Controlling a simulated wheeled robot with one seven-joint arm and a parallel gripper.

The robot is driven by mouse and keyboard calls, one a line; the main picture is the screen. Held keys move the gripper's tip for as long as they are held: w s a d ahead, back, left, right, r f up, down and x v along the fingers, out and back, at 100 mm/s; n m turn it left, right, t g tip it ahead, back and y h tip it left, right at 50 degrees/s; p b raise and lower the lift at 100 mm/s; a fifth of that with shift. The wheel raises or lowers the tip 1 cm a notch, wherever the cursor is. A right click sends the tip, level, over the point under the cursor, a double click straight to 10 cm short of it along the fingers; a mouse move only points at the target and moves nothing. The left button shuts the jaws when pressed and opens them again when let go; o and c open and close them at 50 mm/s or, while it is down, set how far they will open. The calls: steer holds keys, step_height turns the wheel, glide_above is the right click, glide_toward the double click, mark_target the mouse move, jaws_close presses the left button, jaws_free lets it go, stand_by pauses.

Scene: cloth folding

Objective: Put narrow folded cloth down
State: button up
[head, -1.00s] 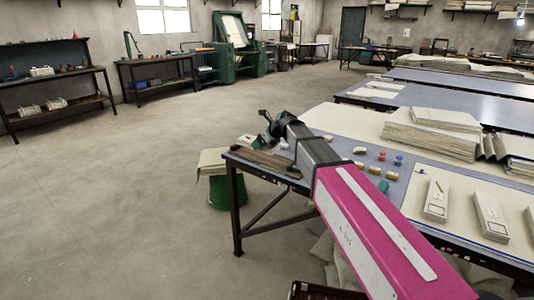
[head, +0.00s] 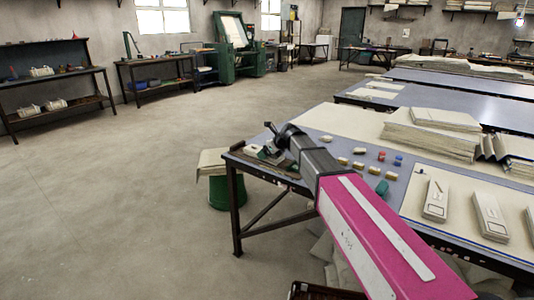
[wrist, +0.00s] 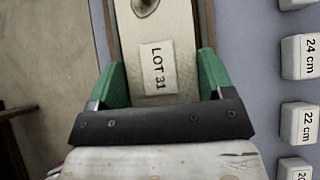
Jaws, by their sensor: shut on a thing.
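My gripper (head: 262,151) is low over the near left corner of the grey-blue table (head: 345,149) in the head view. In the wrist view its green fingers (wrist: 162,75) stand on both sides of a narrow beige strip with a "LOT 31" label, which I take for the narrow folded cloth (wrist: 180,50). The fingers are shut on it. Brown wooden edges (wrist: 207,18) run along both sides of the strip, like a tray below. Whether the strip touches that wood cannot be told. In the head view my wrist hides most of the cloth.
Small blocks marked in cm (wrist: 299,57) stand right of the strip. Colored blocks (head: 382,156), stacked cloth (head: 430,135) and pale boxed pieces (head: 436,200) lie further right. A green bin (head: 222,192) topped with cloth stands left of the table. Open floor lies left.

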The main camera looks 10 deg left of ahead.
steer(key=shift+f, duration=0.25)
steer(key=o, duration=0.9)
steer(key=shift+f, duration=0.1)
steer(key=shift+o, duration=0.7)
steer(key=shift+s+d+r, duration=0.1)
steer(key=shift+r, duration=0.25)
steer(key=v, duration=1.1)
steer(key=shift+d+r, duration=0.2)
steer(key=shift+r, duration=0.2)
steer(key=shift+s, duration=0.1)
